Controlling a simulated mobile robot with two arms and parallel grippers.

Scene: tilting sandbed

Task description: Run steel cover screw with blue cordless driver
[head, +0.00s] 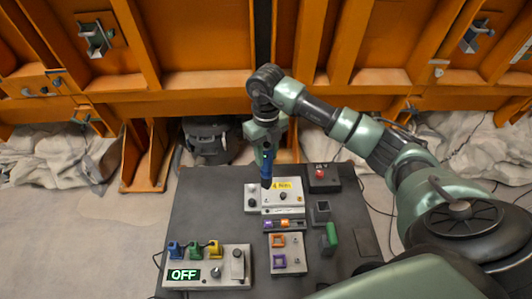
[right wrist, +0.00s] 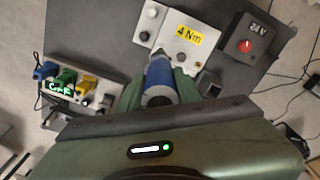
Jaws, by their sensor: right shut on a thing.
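My right gripper (head: 266,140) points down over the workbench and is shut on the blue cordless driver (head: 267,163). The driver hangs roughly upright, with its dark lower end at the left part of the pale steel cover (head: 292,196), which carries a yellow "4 Nm" label. I cannot tell whether the tip touches the cover. In the right wrist view the blue driver (right wrist: 159,78) sits between the green fingers, and the steel cover (right wrist: 170,45) lies beyond it. Dark and grey round heads show on the cover; the driver's tip is hidden there. My left gripper is not in view.
The dark bench (head: 210,225) also holds a "24 V" box (head: 322,178) with a red button. A panel (head: 208,270) with blue, green and yellow pieces reads "OFF". A tray (head: 287,262) has orange and purple pieces; a green handle (head: 330,238) stands right. Orange steelwork (head: 200,60) rises behind.

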